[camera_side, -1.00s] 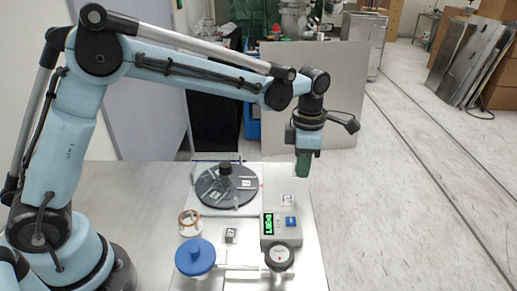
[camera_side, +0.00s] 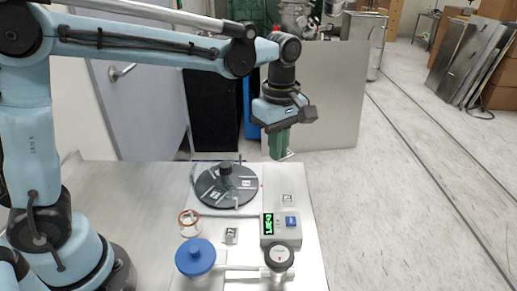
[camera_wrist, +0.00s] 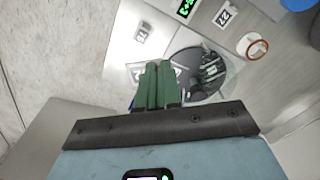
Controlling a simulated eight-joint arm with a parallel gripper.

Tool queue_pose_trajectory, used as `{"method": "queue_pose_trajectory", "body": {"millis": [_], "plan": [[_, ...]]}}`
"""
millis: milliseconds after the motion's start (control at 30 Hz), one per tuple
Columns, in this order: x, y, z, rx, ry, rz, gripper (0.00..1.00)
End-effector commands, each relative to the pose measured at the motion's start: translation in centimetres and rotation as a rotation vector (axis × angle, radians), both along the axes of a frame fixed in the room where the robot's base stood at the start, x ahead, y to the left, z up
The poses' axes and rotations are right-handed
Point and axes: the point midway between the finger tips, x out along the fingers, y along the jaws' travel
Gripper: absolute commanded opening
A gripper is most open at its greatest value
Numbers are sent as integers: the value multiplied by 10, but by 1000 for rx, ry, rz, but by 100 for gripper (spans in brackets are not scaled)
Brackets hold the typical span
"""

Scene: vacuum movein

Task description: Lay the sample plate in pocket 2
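My gripper (camera_side: 283,153) hangs above and to the right of the dark round turntable in the side view, its green fingers pointing down. In the wrist view the gripper (camera_wrist: 158,65) has its fingers close together. A thin pale piece at the fingertips, seemingly the sample plate (camera_side: 288,155), is small and mostly hidden by the fingers. The turntable (camera_side: 207,201) has a dark central knob, glassy plates and white numbered labels. It also shows in the wrist view (camera_wrist: 187,46), partly behind the fingers. I cannot read which label marks pocket 2.
A grey box with a green display (camera_side: 268,240) and a round dark-topped device (camera_side: 279,256) stand at the front right. The table's left side is clear.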

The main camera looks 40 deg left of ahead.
Motion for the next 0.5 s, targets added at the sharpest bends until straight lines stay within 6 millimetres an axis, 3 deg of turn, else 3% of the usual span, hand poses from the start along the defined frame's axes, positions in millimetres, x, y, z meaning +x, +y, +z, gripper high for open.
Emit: {"method": "queue_pose_trajectory", "body": {"millis": [500], "plan": [[-38,55,24,0,0,-804,0]]}}
